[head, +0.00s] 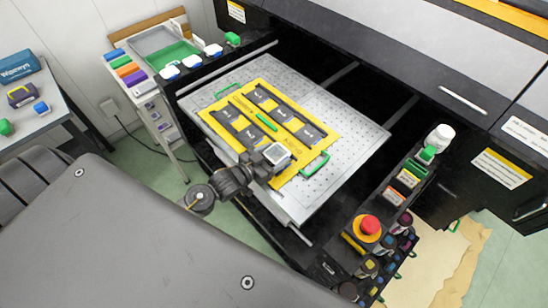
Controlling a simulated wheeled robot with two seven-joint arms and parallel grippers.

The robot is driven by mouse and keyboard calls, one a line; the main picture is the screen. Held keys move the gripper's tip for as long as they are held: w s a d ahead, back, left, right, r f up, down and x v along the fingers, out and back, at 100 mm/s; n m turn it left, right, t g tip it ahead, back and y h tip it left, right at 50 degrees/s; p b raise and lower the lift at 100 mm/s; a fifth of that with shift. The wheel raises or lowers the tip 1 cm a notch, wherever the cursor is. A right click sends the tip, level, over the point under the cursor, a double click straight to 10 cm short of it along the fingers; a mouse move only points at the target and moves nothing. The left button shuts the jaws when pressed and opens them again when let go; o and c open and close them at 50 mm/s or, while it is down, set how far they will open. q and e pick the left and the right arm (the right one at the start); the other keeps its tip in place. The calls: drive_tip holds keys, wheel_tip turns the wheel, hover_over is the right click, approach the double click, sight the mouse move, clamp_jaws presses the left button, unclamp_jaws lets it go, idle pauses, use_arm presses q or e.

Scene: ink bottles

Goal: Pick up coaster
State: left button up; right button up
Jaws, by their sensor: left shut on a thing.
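My left gripper (262,165) reaches in over the front edge of the printer's perforated bed. It is shut on a small square piece with a pale rim and a grey face, which looks like the coaster (277,153). The coaster is at the front corner of the yellow jig (231,139). I cannot tell whether it touches the jig or is held just above it. The fingertips are small and partly hidden. The jig holds several dark plates and has green handles. My right gripper is not in view.
The perforated bed (345,118) has bare room to the right of the jig. A red stop button (370,225) and several ink bottles stand at the right front. A white bottle (440,137) stands farther right. A rack with a green tray (175,55) is at the left.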

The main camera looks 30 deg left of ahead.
use_arm(q)
drive_tip(key=s+a+r+b, duration=0.3)
drive_tip(key=s+a+r, duration=0.3)
drive_tip(key=s+r, duration=0.5)
drive_tip(key=shift+b+v, duration=0.3)
drive_tip(key=shift+v, duration=0.45)
drive_tip(key=shift+r, duration=0.1)
